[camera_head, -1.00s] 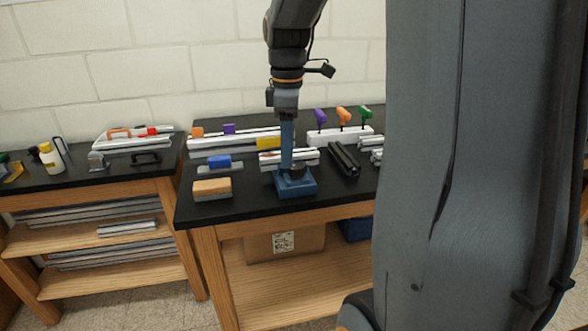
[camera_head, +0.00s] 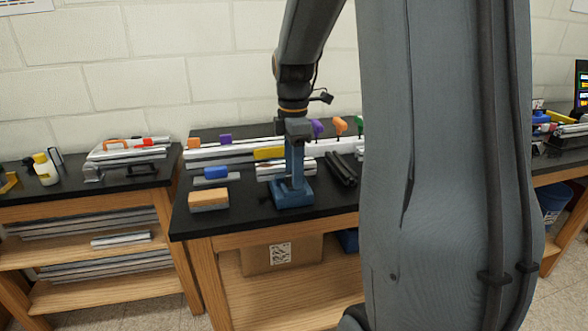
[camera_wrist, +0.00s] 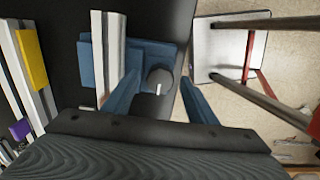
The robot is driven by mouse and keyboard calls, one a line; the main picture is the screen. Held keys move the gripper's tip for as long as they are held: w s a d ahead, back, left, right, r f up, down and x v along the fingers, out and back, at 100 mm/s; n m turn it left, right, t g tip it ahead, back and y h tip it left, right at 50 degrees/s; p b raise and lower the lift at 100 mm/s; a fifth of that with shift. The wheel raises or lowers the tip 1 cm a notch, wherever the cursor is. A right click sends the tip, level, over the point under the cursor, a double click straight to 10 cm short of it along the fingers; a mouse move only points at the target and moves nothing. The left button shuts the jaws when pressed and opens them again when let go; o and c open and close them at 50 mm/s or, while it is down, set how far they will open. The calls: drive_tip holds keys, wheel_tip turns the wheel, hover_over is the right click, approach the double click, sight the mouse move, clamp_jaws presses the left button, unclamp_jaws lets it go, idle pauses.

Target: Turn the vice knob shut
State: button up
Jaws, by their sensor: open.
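The blue vice (camera_head: 292,195) stands near the front edge of the black bench. It also shows in the wrist view (camera_wrist: 150,52), with a pale metal profile (camera_wrist: 108,50) lying across its left part. The dark round vice knob (camera_wrist: 159,77), with a white mark, is near the bench edge in the wrist view. In the head view the knob is hard to make out behind the fingers. My gripper (camera_wrist: 161,80) is open, with one blue finger on each side of the knob. Gaps show beside the knob. In the head view my gripper (camera_head: 295,178) points down at the vice.
A sponge-like tan block (camera_head: 208,199), a blue-topped block (camera_head: 216,173) and a yellow piece (camera_head: 269,153) lie left of the vice. Black profiles (camera_head: 341,169) lie to its right. Purple, orange and green-handled tools stand behind. A stool (camera_wrist: 224,55) is on the floor beyond the bench edge.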

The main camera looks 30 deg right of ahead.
drive_tip(key=shift+f, duration=0.1)
drive_tip(key=shift+c, duration=0.4)
drive_tip(key=c, duration=1)
